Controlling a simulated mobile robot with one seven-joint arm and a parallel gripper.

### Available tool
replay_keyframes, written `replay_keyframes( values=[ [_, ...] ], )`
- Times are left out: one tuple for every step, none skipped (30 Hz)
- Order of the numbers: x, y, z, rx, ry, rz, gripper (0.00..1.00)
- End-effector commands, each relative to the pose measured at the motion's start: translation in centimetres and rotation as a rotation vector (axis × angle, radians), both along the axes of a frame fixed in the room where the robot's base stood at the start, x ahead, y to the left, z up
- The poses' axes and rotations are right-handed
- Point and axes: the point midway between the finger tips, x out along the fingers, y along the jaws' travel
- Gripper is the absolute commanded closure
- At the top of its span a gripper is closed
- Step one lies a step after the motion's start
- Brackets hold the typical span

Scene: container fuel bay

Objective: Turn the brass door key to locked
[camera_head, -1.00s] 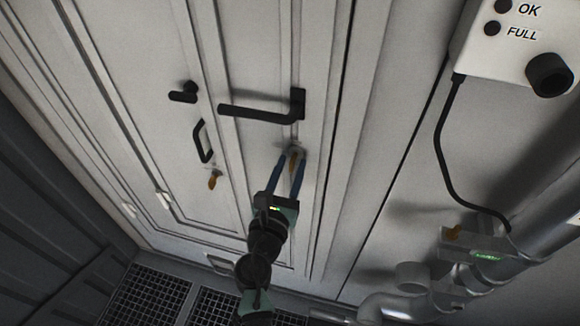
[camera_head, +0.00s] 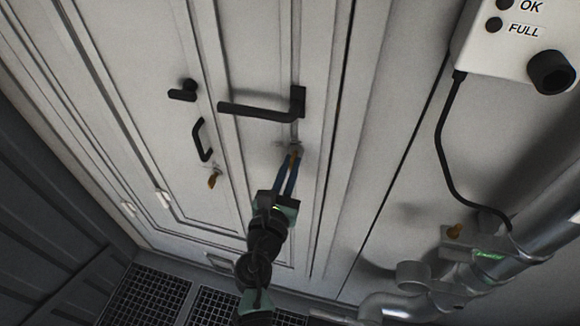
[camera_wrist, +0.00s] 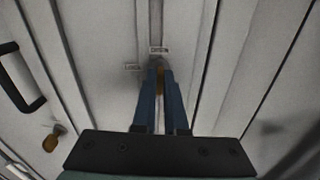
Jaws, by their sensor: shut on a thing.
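The brass door key (camera_head: 295,158) sits in the lock on the grey door (camera_head: 250,165), below the black lever handle (camera_head: 258,111). My gripper (camera_head: 291,160) reaches up from below, its blue fingers closed on the key from both sides. In the wrist view the key (camera_wrist: 159,80) shows between the fingertips (camera_wrist: 159,76), partly hidden by them.
A second brass key (camera_head: 213,181) hangs at the left, below a black pull handle (camera_head: 202,140) and a black knob (camera_head: 184,91). At right are a box marked OK and FULL (camera_head: 515,45), a black cable (camera_head: 441,140) and pipes with a small brass lever (camera_head: 454,231).

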Motion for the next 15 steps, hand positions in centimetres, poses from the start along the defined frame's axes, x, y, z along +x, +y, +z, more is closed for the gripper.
replay_keyframes(
  values=[
    [-0.02, 0.00, -0.15, 0.025, -0.008, 0.000, 1.00],
    [-0.02, -0.01, -0.15, 0.042, -0.012, 0.000, 1.00],
    [-0.02, -0.03, -0.18, 0.069, -0.020, 0.000, 1.00],
    [-0.03, -0.04, -0.20, 0.090, -0.025, 0.000, 1.00],
    [-0.02, -0.05, -0.22, 0.113, -0.031, 0.000, 1.00],
    [-0.03, -0.07, -0.26, 0.145, -0.040, 0.000, 1.00],
    [-0.03, -0.08, -0.27, 0.171, -0.047, 0.000, 1.00],
    [-0.03, -0.09, -0.26, 0.195, -0.055, 0.000, 1.00],
    [-0.04, -0.11, -0.27, 0.232, -0.064, 0.000, 1.00],
    [-0.04, -0.12, -0.29, 0.258, -0.072, 0.000, 1.00],
    [-0.05, -0.13, -0.31, 0.287, -0.078, 0.000, 1.00],
    [-0.05, -0.15, -0.32, 0.324, -0.088, 0.000, 1.00],
    [-0.05, -0.16, -0.31, 0.351, -0.097, 0.001, 1.00],
    [-0.06, -0.17, -0.31, 0.380, -0.104, 0.001, 1.00],
    [-0.06, -0.19, -0.33, 0.416, -0.114, 0.001, 1.00]
  ],
)
